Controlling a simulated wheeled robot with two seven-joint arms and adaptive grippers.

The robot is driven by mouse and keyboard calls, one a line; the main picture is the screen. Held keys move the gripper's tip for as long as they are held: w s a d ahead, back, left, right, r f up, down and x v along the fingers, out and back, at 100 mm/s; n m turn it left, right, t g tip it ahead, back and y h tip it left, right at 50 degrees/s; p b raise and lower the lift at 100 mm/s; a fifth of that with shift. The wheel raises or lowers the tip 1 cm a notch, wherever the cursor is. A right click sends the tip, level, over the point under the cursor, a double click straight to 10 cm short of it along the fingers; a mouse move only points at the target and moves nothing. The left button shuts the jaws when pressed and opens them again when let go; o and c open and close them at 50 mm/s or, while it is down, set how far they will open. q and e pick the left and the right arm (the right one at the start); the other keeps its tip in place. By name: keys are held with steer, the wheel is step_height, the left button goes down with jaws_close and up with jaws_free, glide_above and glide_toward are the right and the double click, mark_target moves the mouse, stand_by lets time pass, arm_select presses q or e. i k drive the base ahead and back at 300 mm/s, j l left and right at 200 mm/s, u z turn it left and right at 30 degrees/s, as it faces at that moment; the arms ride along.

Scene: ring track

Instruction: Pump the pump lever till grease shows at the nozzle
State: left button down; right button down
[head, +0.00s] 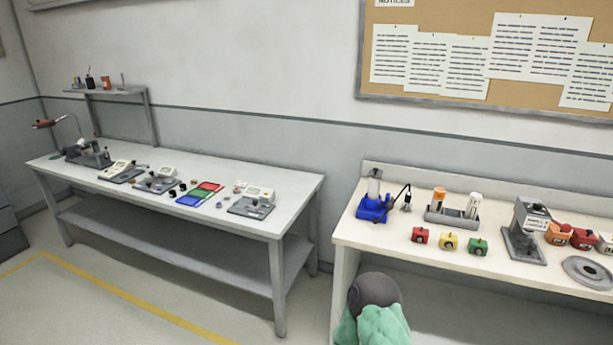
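A blue pump unit (372,210) with an upright clear cylinder (374,186) stands at the left end of the right-hand bench. A thin black hose or arm rises beside it and ends in a small nozzle-like piece (406,203) just to its right. I cannot make out which part is the lever, and any grease at the nozzle is too small to tell. Neither of my grippers is in view.
The right-hand bench (345,235) also carries small red, yellow and green blocks, a grey-trayed pair of canisters and a grey stand (524,240). A dark round shape over green (372,315) is in front. Another bench (295,190) with devices stands left.

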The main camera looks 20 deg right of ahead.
mark_target(390, 206)
steer(key=z, duration=1.4)
steer(key=i+l, duration=0.2)
steer(key=i, duration=0.3)
steer(key=i+l, duration=0.15)
steer(key=i, duration=0.4)
steer(key=i+l, duration=0.2)
steer(key=i, duration=0.3)
